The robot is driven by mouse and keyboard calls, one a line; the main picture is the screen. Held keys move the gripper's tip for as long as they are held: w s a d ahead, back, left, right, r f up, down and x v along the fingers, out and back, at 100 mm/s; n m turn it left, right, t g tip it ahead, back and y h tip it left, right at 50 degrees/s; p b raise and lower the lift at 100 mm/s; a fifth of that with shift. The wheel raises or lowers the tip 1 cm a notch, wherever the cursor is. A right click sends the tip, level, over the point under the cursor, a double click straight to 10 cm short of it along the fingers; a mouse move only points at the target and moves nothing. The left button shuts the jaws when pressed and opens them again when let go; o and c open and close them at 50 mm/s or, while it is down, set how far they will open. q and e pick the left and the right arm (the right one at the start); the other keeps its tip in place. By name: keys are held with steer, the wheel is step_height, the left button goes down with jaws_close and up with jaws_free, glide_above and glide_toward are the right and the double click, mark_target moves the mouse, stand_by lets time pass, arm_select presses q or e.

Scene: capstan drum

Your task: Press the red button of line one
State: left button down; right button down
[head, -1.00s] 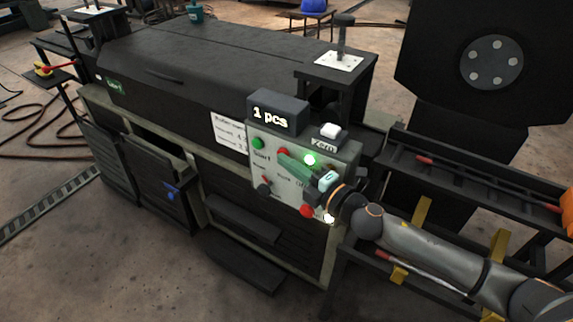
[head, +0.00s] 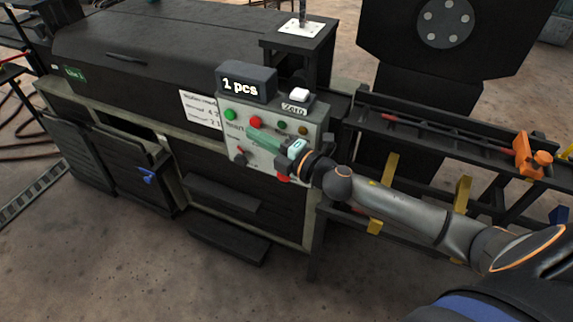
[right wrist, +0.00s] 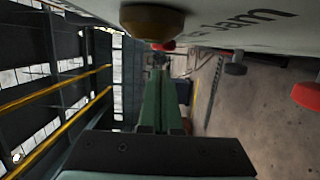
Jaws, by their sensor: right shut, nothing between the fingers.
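The grey control panel (head: 268,150) stands at the front right of the machine. Its top row has a green button (head: 230,115), a red button (head: 256,122), a dark green lamp (head: 281,126) and a brownish lamp (head: 302,130). A second red button (head: 283,178) sits lower, partly behind my gripper. My right gripper (head: 250,133) is shut and empty, its green fingers just below the upper red button. In the right wrist view the shut fingers (right wrist: 163,75) point along the panel towards a red button (right wrist: 163,46); I cannot tell whether they touch it. My left gripper is out of view.
A display (head: 246,84) reading "1 pcs" and a white Zero button (head: 300,95) sit on top of the panel. A black knob (head: 240,158) is at its lower left. A dark rack (head: 440,135) with orange parts stands at the right.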

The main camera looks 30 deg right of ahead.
steer(key=a+v, duration=0.1)
steer(key=v, duration=0.9)
steer(key=shift+s+b, duration=0.3)
steer(key=shift+b, duration=0.05)
stand_by(0.5)
